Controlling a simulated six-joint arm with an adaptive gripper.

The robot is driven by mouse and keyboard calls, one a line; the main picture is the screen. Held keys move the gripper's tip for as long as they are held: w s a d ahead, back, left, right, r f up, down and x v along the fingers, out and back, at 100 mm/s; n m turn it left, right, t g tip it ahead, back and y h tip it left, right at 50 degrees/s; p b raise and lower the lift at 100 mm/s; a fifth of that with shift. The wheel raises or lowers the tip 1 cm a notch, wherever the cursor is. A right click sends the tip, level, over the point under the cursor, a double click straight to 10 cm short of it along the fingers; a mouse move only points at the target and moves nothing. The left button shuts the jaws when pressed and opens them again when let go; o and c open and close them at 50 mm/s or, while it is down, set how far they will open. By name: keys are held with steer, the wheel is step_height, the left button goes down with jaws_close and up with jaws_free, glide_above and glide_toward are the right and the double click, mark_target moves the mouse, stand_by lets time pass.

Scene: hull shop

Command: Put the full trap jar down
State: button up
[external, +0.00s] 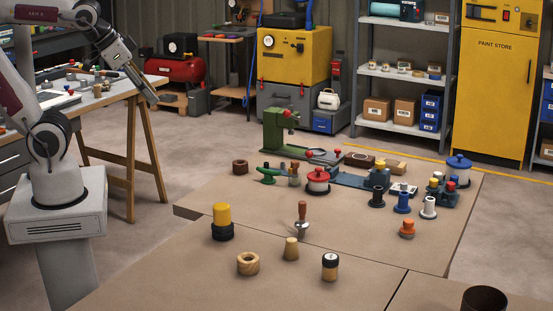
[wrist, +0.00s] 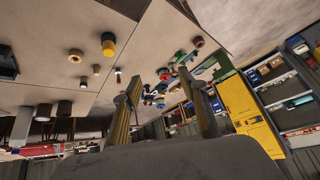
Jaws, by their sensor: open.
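My gripper (external: 150,96) is raised at the upper left, well away from the items on the brown work surface. In the wrist view my gripper (wrist: 164,82) has its two fingers apart, with nothing held between them.
A yellow-and-black cylinder (external: 222,222), wooden ring (external: 248,263), wooden peg (external: 291,248) and wooden-handled tool (external: 302,218) stand around the front. A green press (external: 283,132), blue-lidded pot (external: 458,168) and several small parts crowd the back. Bare surface lies between the front items.

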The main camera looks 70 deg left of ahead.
steer(key=s+d+f+g+h, duration=0.1)
steer(key=s+d+f, duration=0.1)
steer(key=s, duration=0.3)
steer(key=shift+d+f, duration=0.25)
steer(key=shift+f, duration=0.3)
